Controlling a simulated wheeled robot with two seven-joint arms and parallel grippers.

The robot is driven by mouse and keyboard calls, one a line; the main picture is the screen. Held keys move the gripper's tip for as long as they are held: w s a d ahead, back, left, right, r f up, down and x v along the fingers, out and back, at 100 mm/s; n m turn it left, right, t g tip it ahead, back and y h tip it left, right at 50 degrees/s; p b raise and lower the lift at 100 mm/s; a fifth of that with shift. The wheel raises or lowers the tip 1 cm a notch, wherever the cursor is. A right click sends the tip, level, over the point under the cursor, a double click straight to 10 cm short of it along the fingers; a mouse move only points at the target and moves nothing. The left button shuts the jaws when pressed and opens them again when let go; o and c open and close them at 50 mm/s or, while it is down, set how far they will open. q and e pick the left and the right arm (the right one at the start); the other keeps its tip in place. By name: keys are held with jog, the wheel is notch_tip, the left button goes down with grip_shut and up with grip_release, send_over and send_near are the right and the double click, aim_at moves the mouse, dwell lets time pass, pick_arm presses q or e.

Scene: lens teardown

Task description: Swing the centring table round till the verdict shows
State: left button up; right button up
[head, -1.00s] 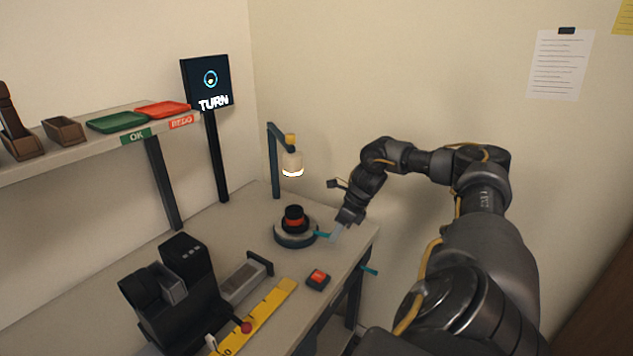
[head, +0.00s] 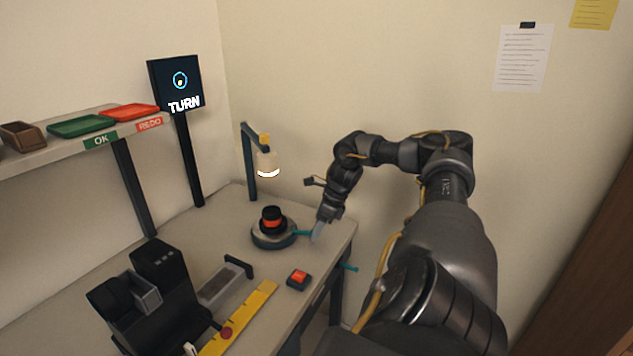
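The centring table (head: 272,238) is a round grey disc on the workbench. A black lens part with an orange-red band (head: 272,219) stands on it. A teal handle (head: 303,233) sticks out from its right side. My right gripper (head: 317,232) is at the outer end of this handle, fingers pointing down. The fingers are small here; I cannot tell whether they are open or shut on the handle. The screen (head: 178,84) on a black post reads "TURN" below a cyan ring with a small pale mark. My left gripper is not in view.
A lamp (head: 267,163) on a bent post stands behind the table. A red button (head: 298,278), a yellow ruler strip (head: 240,318) and a black device (head: 150,295) are in front. A shelf holds a green OK tray (head: 82,126) and a red REDO tray (head: 131,112).

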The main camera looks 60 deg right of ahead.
jog(key=shift+o, duration=0.5)
jog(key=shift+w, duration=0.1)
jog(key=shift+d+r, duration=0.15)
jog(key=shift+r, duration=0.25)
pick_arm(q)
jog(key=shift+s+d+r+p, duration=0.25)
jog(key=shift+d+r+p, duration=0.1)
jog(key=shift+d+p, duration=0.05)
pick_arm(e)
jog(key=v, duration=1)
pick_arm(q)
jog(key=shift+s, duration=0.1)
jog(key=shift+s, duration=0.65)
